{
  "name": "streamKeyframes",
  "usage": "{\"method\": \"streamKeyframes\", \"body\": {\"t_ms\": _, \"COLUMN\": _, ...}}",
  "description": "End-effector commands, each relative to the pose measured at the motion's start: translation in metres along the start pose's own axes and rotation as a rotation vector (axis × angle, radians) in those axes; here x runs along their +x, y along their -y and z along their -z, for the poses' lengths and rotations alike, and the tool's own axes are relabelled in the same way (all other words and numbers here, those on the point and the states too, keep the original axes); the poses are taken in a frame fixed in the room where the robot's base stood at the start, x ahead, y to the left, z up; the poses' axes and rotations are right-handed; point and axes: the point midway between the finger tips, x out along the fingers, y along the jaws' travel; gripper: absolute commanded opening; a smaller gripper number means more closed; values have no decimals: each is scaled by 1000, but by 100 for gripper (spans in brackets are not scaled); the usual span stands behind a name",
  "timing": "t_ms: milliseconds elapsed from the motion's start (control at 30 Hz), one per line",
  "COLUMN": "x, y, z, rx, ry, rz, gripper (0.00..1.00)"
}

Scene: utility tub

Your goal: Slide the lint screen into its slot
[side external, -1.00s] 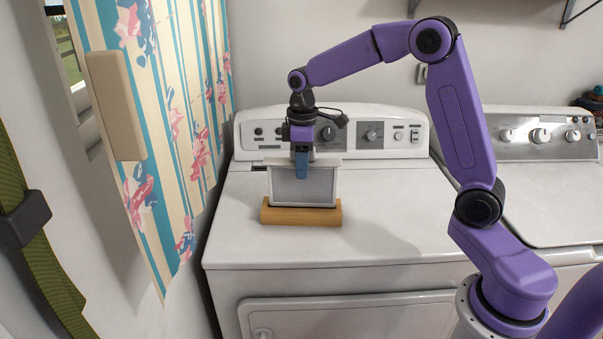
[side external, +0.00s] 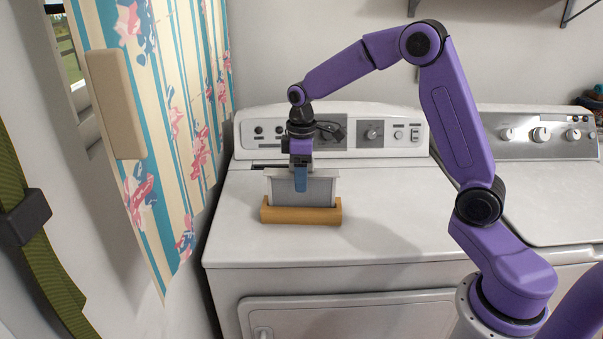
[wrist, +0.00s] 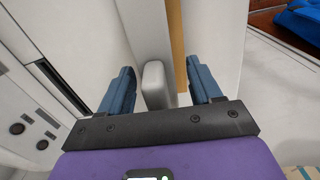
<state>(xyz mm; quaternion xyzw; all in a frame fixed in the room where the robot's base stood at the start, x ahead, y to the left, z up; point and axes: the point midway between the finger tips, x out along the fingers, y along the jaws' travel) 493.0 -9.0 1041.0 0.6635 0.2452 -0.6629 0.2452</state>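The pale grey lint screen (side external: 318,190) stands roughly upright in a wooden block (side external: 300,216) on the left machine's top. In the wrist view its light grey grip (wrist: 154,85) lies between my fingers. My gripper (side external: 300,180) has blue fingertips and is down at the screen's top edge. In the wrist view the gripper (wrist: 163,88) is open, one finger on each side of the grip, with a gap on both sides. A dark slot (wrist: 57,86) shows at the left of the wrist view.
The control panel (side external: 370,132) rises behind the work. A floral curtain (side external: 170,120) and wall are close on the left. The machine's top (side external: 400,210) is clear to the right of the block. A second machine (side external: 540,200) stands at the right.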

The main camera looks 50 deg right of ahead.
Motion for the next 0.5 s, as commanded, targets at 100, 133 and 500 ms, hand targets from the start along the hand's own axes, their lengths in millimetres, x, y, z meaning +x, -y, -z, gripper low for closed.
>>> {"method": "streamKeyframes", "body": {"t_ms": 100, "x": 0, "y": 0, "z": 0, "rx": 0, "ry": 0, "rz": 0, "gripper": 64}}
{"method": "streamKeyframes", "body": {"t_ms": 133, "x": 0, "y": 0, "z": 0, "rx": 0, "ry": 0, "rz": 0, "gripper": 64}}
{"method": "streamKeyframes", "body": {"t_ms": 500, "x": -43, "y": -1, "z": 7, "rx": -1, "ry": -4, "rz": -3, "gripper": 64}}
